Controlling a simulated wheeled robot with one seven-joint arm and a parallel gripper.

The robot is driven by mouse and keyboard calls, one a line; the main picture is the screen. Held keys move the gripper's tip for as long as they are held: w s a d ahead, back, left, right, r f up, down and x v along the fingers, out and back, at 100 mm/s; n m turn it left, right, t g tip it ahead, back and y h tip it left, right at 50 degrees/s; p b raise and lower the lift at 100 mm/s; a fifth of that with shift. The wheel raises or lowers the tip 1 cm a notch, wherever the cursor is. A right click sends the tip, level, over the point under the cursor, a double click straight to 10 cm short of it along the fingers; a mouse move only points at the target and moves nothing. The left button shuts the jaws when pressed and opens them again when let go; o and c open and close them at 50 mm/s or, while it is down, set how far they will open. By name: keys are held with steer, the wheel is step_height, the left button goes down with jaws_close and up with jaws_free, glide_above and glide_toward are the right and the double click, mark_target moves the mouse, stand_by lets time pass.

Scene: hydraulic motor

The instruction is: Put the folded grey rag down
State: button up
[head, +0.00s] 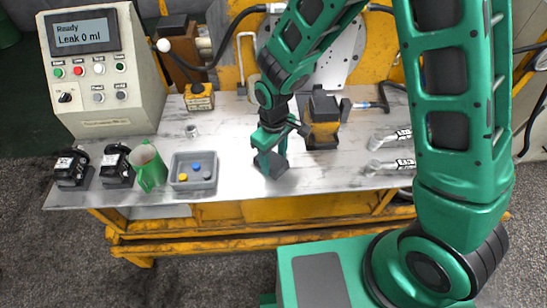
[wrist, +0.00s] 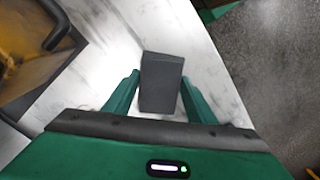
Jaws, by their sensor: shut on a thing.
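The folded grey rag (head: 272,166) is a dark grey block at the middle of the bench, near its front edge. My gripper (head: 270,148) points down over it and is shut on it. In the wrist view the rag (wrist: 161,84) sits between the two green fingers of my gripper (wrist: 160,78), with white worktop around it. The rag is at or just above the worktop (head: 235,150); I cannot tell whether it rests on it. Its upper part is hidden by the fingers in the head view.
A grey tray (head: 193,184) with coloured caps, a green jug (head: 149,167) and black blocks (head: 116,166) stand left. A yellow-black motor (head: 323,122) stands close behind right, clear fittings (head: 390,138) at right. A control box (head: 104,75) reads "Leak 0 ml".

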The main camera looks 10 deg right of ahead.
mark_target(274, 160)
steer(key=shift+f, duration=0.15)
steer(key=o, duration=1.3)
step_height(274, 160, up, 12)
steer(key=shift+r, duration=0.2)
